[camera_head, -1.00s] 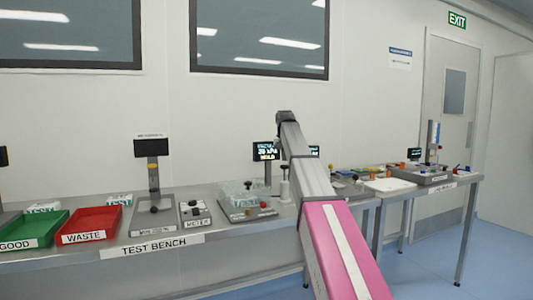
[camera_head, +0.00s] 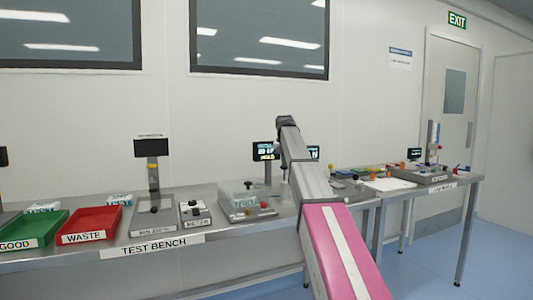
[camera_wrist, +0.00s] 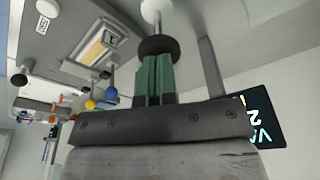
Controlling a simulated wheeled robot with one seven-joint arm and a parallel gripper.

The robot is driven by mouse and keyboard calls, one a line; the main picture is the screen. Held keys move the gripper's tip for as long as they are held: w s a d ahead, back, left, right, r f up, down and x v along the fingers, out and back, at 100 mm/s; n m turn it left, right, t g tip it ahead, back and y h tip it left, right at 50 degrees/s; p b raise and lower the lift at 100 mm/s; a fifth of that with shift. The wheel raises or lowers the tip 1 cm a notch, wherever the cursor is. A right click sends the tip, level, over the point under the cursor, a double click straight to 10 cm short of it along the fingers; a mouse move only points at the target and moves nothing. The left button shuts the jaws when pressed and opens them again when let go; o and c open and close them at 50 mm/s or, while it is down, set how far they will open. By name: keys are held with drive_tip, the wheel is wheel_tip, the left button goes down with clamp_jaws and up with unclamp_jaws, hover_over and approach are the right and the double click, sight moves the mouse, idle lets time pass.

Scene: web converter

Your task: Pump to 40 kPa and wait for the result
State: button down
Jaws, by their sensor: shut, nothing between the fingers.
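The vacuum display (camera_head: 263,151) stands on a post above the test bench and shows yellow lettering on its lower line; its figures are too blurred to read surely. Part of it shows in the wrist view (camera_wrist: 264,120), turned, with a "2" visible. The test unit (camera_head: 243,208) with a clear box on it stands in front. The pump (camera_head: 284,192) is partly hidden by my arm. In the wrist view my gripper (camera_wrist: 155,62) is shut and empty, its green fingertips at the dark pump knob (camera_wrist: 158,46) on a white shaft. I cannot tell whether they press on it.
A green GOOD tray (camera_head: 35,232) and red WASTE tray (camera_head: 90,225) stand at the left. A second table (camera_head: 440,187) is at the right.

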drive_tip(key=shift+s+x, duration=0.15)
drive_tip(key=shift+x, duration=0.65)
drive_tip(key=shift+s+x, duration=0.2)
drive_tip(key=shift+x, duration=0.55)
drive_tip(key=shift+w+v, duration=0.25)
drive_tip(key=shift+v, duration=1)
drive_tip(key=shift+w+v, duration=0.25)
drive_tip(key=shift+v, duration=1)
drive_tip(key=shift+s+x, duration=0.25)
drive_tip(key=shift+x, duration=0.95)
drive_tip(key=shift+s+x, duration=0.25)
drive_tip(key=shift+x, duration=0.95)
drive_tip(key=shift+w+v, duration=0.25)
drive_tip(key=shift+v, duration=0.95)
drive_tip(key=shift+w+v, duration=0.25)
drive_tip(key=shift+v, duration=0.95)
drive_tip(key=shift+r, duration=0.1)
